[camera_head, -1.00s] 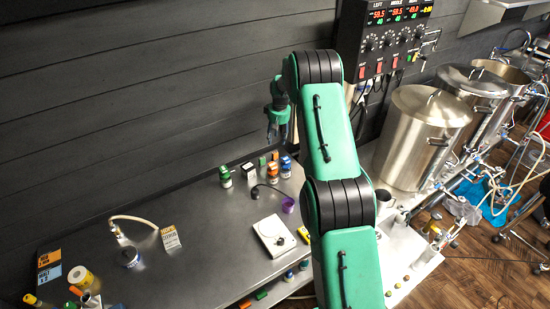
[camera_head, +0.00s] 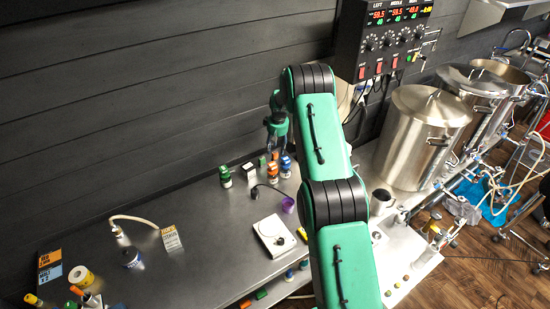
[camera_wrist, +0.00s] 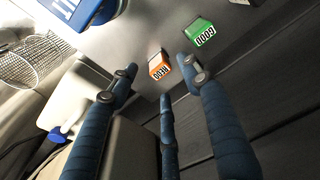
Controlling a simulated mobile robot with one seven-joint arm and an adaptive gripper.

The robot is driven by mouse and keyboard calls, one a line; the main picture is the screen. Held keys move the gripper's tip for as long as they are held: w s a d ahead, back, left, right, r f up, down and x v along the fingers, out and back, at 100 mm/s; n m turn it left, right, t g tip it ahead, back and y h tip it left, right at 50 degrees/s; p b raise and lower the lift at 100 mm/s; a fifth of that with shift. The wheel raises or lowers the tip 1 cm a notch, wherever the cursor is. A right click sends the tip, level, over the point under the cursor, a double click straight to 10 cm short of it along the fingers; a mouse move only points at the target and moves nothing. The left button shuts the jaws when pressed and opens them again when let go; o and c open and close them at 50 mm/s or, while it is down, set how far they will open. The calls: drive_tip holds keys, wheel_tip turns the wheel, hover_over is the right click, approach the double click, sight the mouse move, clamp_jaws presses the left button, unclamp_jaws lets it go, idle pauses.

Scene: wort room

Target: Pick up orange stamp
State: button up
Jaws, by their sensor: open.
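The orange stamp (camera_wrist: 158,65), a small block with a white printed label, stands on the metal bench in the wrist view. It appears between the tips of my gripper's (camera_wrist: 160,78) spread fingers, with no finger seen closed on it. In the head view the orange stamp (camera_head: 274,156) is a small patch near the back wall, just below my gripper (camera_head: 274,142). My gripper is open and empty. The gap in height between the fingertips and the stamp is hard to judge.
A green stamp (camera_wrist: 199,32) stands close beside the orange one. A blue-and-white labelled item (camera_wrist: 85,10) is near the left finger in the wrist view. Orange-and-blue bottles (camera_head: 285,167) and a green bottle (camera_head: 225,176) flank the stamps. The dark wall (camera_head: 150,90) is close behind.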

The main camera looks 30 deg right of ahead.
sight(275, 153)
drive_tip(key=shift+f, duration=0.1)
drive_tip(key=shift+w+f+p, duration=0.15)
drive_tip(key=shift+w+f, duration=0.1)
drive_tip(key=shift+f, duration=1)
drive_tip(key=shift+w+f+p, duration=0.15)
drive_tip(key=shift+w+f, duration=0.05)
drive_tip(key=shift+f, duration=1)
clamp_jaws()
